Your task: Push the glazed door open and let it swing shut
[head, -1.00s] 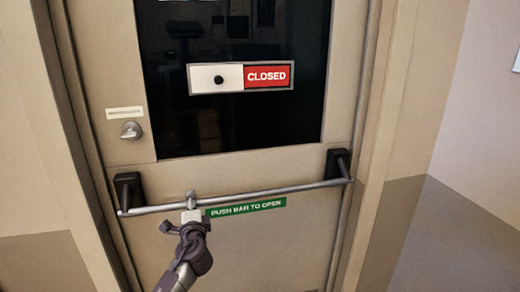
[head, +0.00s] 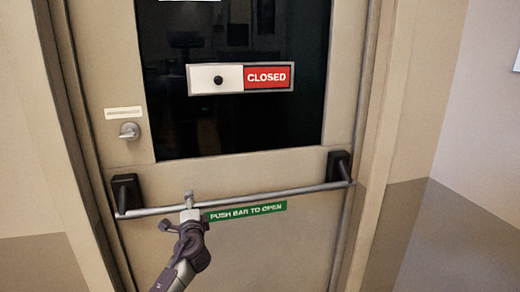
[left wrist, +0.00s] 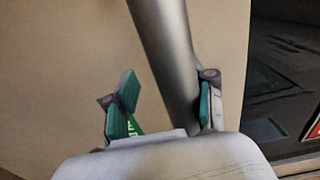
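The glazed door (head: 265,250) is beige with a dark glass pane (head: 240,125) and looks shut in its frame. A metal push bar (head: 300,189) crosses it between two black end brackets. My left gripper (head: 189,206) is at the bar, left of its middle. In the left wrist view the bar (left wrist: 165,45) runs between the spread fingers of the left gripper (left wrist: 166,98). The bar lies close to the right finger, perhaps touching it, and a gap separates it from the left finger. My right gripper is out of view.
A sliding sign (head: 268,77) on the glass reads CLOSED. A green label (head: 248,211) under the bar reads PUSH BAR TO OPEN. A round lock knob (head: 129,131) sits on the left. The door frame (head: 386,150) and walls bound both sides.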

